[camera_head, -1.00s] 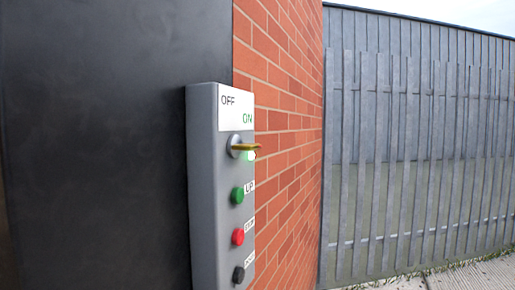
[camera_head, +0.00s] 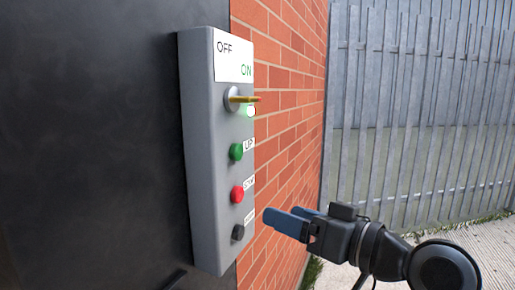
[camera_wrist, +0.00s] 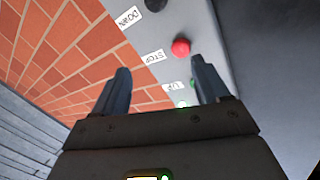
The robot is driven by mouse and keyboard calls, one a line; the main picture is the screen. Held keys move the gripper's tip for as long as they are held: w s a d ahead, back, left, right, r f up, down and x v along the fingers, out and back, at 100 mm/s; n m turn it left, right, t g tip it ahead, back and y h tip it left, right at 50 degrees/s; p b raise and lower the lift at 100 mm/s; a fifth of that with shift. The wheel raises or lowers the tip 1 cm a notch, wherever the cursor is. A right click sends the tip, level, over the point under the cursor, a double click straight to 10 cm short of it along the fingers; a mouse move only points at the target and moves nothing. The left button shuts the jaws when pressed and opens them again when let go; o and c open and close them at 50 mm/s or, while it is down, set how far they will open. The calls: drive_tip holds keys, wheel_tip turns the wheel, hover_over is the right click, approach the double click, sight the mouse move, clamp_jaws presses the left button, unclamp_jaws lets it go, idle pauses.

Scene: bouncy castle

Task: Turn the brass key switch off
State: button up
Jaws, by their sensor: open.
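The brass key (camera_head: 243,99) sticks out of a round lock near the top of a grey control box (camera_head: 203,150). Above it a white plate reads OFF at left and ON at right. A small light beside the key glows pale green. My gripper (camera_head: 280,217) is open and empty, below and to the right of the key, near the box's lower buttons. In the wrist view my two fingers (camera_wrist: 160,70) stand apart with the box and bricks beyond them. The key cannot be clearly made out there.
Below the key are a green UP button (camera_head: 236,152), a red STOP button (camera_head: 237,193) and a black button (camera_head: 238,232). A brick wall (camera_head: 285,100) runs behind the box. A dark panel (camera_head: 90,130) fills the left. A metal fence (camera_head: 420,110) stands at right.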

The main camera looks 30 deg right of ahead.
wheel_tip(320, 180, up, 10)
drive_tip(key=w+n+y, duration=0.1)
drive_tip(key=n+y, duration=0.2)
drive_tip(key=n+g+y, duration=0.2)
drive_tip(key=n, duration=0.3)
approach(256, 100)
drive_tip(key=x, duration=0.3)
drive_tip(key=p+x, duration=0.1)
drive_tip(key=x, duration=0.6)
drive_tip(key=c, duration=1.1)
